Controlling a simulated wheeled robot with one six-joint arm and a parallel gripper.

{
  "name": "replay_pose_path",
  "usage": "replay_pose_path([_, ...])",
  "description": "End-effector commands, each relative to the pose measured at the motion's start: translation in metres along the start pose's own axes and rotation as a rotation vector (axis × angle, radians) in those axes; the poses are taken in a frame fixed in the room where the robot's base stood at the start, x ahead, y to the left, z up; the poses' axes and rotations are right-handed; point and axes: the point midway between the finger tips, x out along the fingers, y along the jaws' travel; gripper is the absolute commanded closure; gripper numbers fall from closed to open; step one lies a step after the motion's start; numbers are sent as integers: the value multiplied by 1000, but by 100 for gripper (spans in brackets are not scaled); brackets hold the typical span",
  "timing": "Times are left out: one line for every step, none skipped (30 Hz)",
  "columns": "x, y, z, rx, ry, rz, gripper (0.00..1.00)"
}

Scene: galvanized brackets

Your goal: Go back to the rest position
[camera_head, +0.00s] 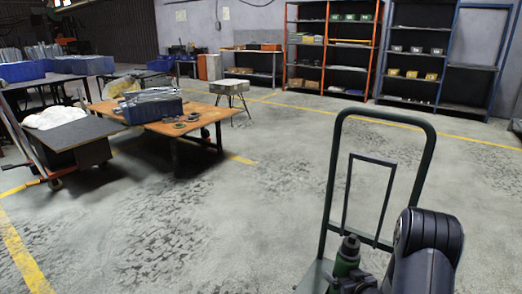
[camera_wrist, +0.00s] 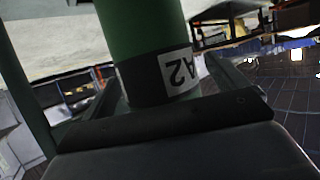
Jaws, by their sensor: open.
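The cylinder has a black band and a white label reading A2, upside down in this view. Whether the fingers touch it cannot be told. In the head view a green cylinder with a dark top (camera_head: 347,256) stands at the bottom, beside my dark arm (camera_head: 428,255). My fingers cannot be made out clearly there.
A green tubular trolley frame (camera_head: 424,170) rises just behind the cylinder. An orange-topped table (camera_head: 200,112) with a blue crate (camera_head: 152,109) stands at the left. Shelving racks (camera_head: 376,50) line the back wall. The floor between is open.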

Motion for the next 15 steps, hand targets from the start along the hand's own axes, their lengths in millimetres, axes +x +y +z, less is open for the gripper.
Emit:
replay_pose_path([-6, 0, -14, -1, 2, 0, 7])
replay_pose_path([-7, 0, -17, -1, 1, 0, 7])
replay_pose_path([-9, 0, -21, -1, 1, 0, 7])
replay_pose_path([-10, 0, -24, -1, 1, 0, 7])
replay_pose_path([-11, 0, -27, -1, 1, 0, 7])
replay_pose_path([-13, 0, -31, -1, 1, 0, 7])
replay_pose_path([-14, 0, -34, -1, 1, 0, 7])
replay_pose_path([-16, 0, -37, -1, 1, 0, 7])
replay_pose_path([-17, 0, -41, -1, 1, 0, 7])
replay_pose_path([-18, 0, -43, -1, 1, 0, 7])
replay_pose_path([-19, 0, -46, -1, 1, 0, 7])
replay_pose_path([-20, 0, -46, 0, -1, 0, 7])
replay_pose_path([-19, 0, -45, 0, 0, -1, 7])
replay_pose_path([-17, 0, -45, 0, 0, -1, 7])
replay_pose_path([-19, 0, -50, -2, 2, 1, 7])
